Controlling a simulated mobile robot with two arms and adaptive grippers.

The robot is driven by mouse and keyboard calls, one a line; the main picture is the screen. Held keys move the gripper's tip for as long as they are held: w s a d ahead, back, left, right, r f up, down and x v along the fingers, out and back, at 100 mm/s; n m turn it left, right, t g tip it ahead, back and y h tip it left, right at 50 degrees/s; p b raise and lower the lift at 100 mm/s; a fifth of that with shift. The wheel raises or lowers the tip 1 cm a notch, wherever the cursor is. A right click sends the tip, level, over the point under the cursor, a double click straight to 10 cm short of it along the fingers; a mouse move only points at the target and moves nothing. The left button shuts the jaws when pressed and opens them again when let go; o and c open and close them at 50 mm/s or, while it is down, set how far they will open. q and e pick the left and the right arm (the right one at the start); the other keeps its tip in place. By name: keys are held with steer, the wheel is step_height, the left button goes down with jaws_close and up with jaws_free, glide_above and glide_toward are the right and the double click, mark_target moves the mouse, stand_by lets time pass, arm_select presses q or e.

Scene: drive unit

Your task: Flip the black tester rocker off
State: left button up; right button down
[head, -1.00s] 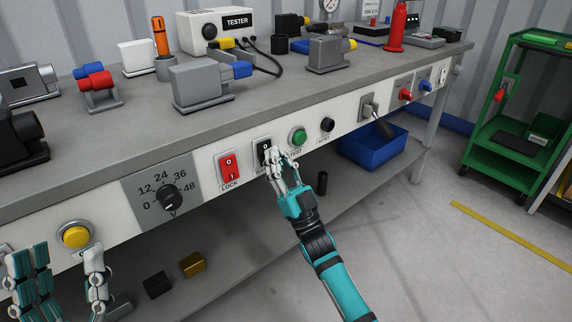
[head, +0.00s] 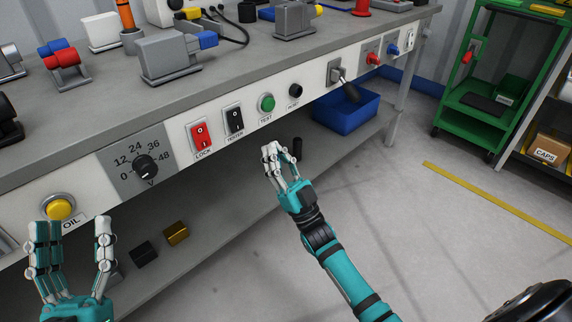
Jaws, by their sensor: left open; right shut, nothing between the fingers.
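The black tester rocker (head: 234,119) sits on the white front panel of the bench, between the red lock rocker (head: 200,135) and the green test button (head: 266,103). It is fully visible, with nothing touching it; which way it is tipped is too small to tell for sure. My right gripper (head: 270,150) is shut and empty, below and to the right of the rocker, apart from the panel. My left gripper (head: 75,228) is open and empty at the lower left, near the yellow oil button (head: 59,208).
A voltage dial (head: 145,167) is left of the lock rocker. A black knob (head: 295,90) and a lever (head: 345,85) are to the right. A blue bin (head: 345,112) sits on the lower shelf. A green cart (head: 470,130) stands at the right. The floor before the bench is clear.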

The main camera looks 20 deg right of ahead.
arm_select(q)
steer(key=shift+w+f+g, duration=0.55)
steer(key=shift+f+g, duration=0.05)
steer(key=shift+f, duration=0.2)
arm_select(e)
steer(key=shift+s+r+v, duration=0.15)
steer(key=shift+v, duration=0.75)
steer(key=shift+s+r+v, duration=0.1)
steer(key=shift+s+v, duration=0.05)
steer(key=shift+v, duration=0.7)
steer(key=shift+d, duration=0.1)
